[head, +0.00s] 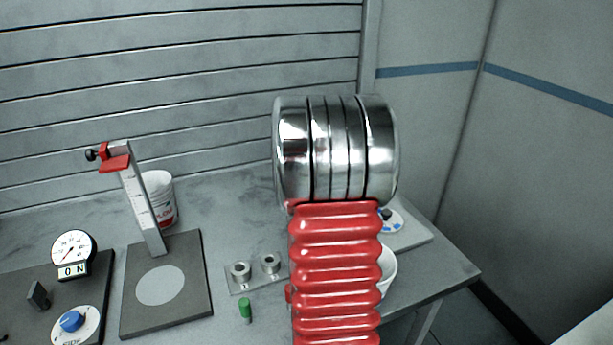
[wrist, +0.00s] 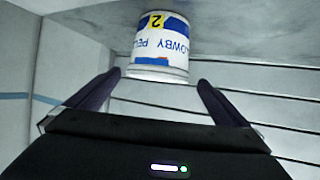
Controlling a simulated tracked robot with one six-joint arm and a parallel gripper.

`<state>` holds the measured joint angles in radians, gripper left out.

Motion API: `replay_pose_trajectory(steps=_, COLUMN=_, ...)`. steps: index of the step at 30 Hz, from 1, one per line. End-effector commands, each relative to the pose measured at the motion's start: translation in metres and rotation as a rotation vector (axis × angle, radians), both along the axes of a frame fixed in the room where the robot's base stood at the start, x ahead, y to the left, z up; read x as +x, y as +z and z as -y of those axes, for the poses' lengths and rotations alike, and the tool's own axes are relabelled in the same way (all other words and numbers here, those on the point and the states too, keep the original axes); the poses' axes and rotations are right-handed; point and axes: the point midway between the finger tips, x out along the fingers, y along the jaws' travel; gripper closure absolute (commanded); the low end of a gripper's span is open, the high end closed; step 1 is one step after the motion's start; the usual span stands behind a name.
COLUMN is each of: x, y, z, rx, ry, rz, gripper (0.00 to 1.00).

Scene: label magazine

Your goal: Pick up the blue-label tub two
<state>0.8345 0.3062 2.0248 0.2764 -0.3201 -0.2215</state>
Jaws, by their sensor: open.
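A white tub (wrist: 162,62) with a blue label, a yellow patch with the number 2 and lettering shows at the top middle of the wrist view. It stands on the grey table, which appears inverted there. My gripper (wrist: 160,82) is open, its two dark fingers apart to either side below the tub in the picture. The tub lies just beyond the fingertips, and no contact shows. In the head view my arm hides this tub and my gripper.
In the head view, a white tub with red lettering (head: 166,214) stands behind a post with a red clamp (head: 140,200) on a dark base. A gauge (head: 73,248), a small plate with two metal sockets (head: 243,286) and a green peg (head: 245,308) are nearby. A white rounded object (head: 388,268) is partly hidden at right.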

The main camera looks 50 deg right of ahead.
Motion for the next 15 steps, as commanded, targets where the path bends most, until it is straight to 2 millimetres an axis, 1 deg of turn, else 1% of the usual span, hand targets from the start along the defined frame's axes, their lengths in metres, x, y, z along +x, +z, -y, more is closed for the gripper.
replay_pose_trajectory(steps=3, x=0.007, y=-0.007, z=0.010, rx=0.001, ry=0.000, rz=0.000, gripper=0.00)
replay_pose_trajectory(steps=9, x=0.018, y=-0.015, z=0.024, rx=0.001, ry=0.000, rz=-0.001, gripper=0.00)
replay_pose_trajectory(steps=15, x=0.021, y=-0.018, z=0.029, rx=0.000, ry=0.000, rz=0.000, gripper=0.00)
